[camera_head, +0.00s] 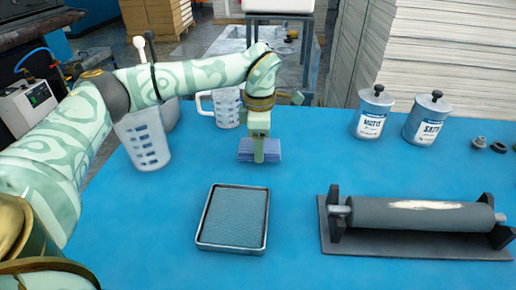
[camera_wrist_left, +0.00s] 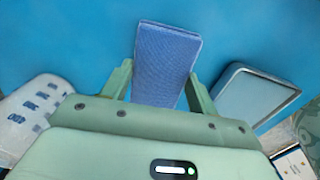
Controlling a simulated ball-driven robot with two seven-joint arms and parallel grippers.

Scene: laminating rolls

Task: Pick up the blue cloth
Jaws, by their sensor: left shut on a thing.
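The blue cloth (camera_head: 273,151) is a small folded blue-violet pad near the middle of the blue table. My left gripper (camera_head: 259,156) comes down over it from above and is shut on it. In the left wrist view the cloth (camera_wrist_left: 168,50) sits between the two green fingers of the left gripper (camera_wrist_left: 161,82) and sticks out past their tips. I cannot tell whether the cloth touches the table or hangs just above it. My right gripper is not in view.
A shallow grey tray (camera_head: 203,228) lies in front of the cloth. A dark roller (camera_head: 420,217) on a stand is at right. Two lidded canisters (camera_head: 371,113) stand behind it. A measuring jug (camera_head: 148,140) and another jug (camera_head: 227,107) stand at left and behind. Table between tray and roller is clear.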

